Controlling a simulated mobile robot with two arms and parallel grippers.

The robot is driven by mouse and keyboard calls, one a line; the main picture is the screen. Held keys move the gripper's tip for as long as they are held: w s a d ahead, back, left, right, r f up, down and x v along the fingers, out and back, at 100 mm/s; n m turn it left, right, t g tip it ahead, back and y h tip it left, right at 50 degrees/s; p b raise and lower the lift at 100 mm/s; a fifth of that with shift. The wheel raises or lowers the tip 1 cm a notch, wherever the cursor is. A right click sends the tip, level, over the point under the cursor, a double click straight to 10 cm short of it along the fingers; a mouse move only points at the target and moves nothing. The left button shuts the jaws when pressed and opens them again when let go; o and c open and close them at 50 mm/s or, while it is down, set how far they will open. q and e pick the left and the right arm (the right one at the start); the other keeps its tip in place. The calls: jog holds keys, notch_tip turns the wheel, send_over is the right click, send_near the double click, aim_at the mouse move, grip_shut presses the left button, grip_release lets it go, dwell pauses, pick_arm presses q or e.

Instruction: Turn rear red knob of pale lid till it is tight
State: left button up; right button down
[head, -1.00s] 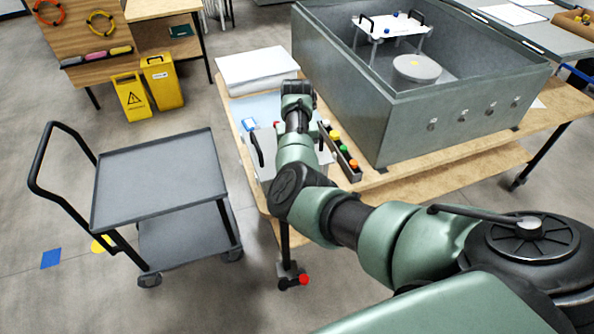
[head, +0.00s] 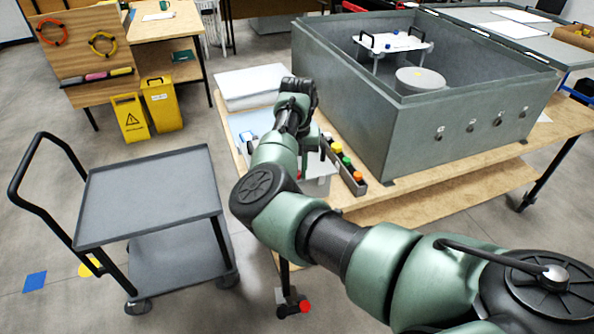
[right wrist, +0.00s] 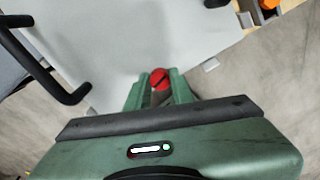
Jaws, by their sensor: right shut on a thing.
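The pale lid (right wrist: 130,45) fills much of the right wrist view, with a black handle at its left and part of another at the top. A red knob (right wrist: 160,78) at the lid's near edge sits between the fingers of my right gripper (right wrist: 158,92), which is shut on it. In the head view only part of the pale lid (head: 318,186) shows beside my right arm, at the table's left end. My left gripper is in neither view.
A narrow tray of coloured knobs (head: 345,168) lies close right of the lid. A large grey open housing (head: 440,135) stands behind it on the wooden table. A grey cart (head: 150,195) stands left, with floor between.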

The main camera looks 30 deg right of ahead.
jog(key=shift+w+d+r, duration=0.2)
jog(key=shift+r, duration=0.2)
jog(key=c, duration=1.5)
grip_release()
jog(key=o, duration=0.3)
jog(key=shift+s+a, duration=0.15)
jog(key=shift+f, duration=0.1)
jog(key=shift+r+b, duration=0.7)
jog(key=shift+r, duration=3.25)
